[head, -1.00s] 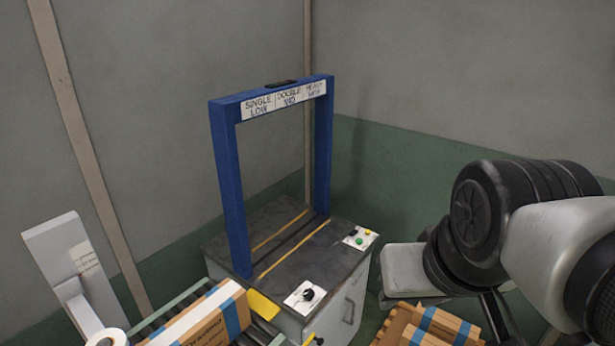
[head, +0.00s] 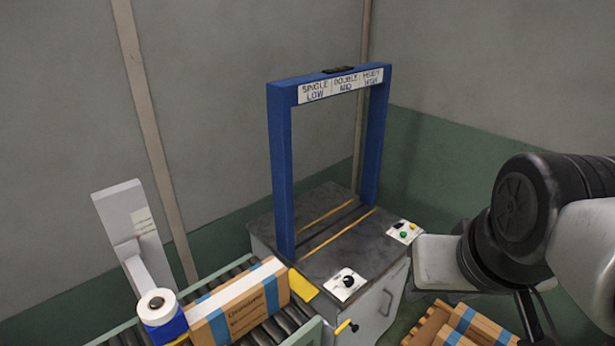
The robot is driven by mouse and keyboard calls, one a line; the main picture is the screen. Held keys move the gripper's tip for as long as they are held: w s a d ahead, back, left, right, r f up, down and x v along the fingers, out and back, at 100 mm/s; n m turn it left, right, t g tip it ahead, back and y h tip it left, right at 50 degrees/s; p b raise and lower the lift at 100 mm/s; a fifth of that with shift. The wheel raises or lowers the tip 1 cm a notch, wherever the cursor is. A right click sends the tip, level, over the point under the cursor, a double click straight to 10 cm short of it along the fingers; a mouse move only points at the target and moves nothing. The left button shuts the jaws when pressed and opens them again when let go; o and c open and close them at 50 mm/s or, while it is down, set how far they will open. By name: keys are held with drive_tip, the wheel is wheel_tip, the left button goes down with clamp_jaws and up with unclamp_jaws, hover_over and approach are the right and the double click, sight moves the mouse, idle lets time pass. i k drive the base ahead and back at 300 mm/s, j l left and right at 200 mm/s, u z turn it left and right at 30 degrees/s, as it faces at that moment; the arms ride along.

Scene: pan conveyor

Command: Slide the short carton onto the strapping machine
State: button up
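A brown carton (head: 245,312) with blue bands and a pale strip along its top lies on the roller conveyor at the lower middle left. It is the only carton on the visible rollers. The strapping machine (head: 335,240) stands just beyond it to the right, with a dark top, yellow lines and a blue arch (head: 281,170) labelled single, double and heavy. A yellow plate (head: 303,285) sits between the carton and the machine top. My arm comes in from the right; my gripper's fingers are not in view, so its state does not show.
A tape roll (head: 157,304) and a grey upright panel (head: 130,215) stand left of the carton. A black knob (head: 348,281) and a button panel (head: 404,232) are on the machine. Strapped cartons (head: 462,325) sit low at the right. The machine top is clear.

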sight(221, 316)
drive_tip(key=j+u, duration=0.1)
drive_tip(key=u, duration=0.65)
drive_tip(key=j+u, duration=0.15)
drive_tip(key=u, duration=0.2)
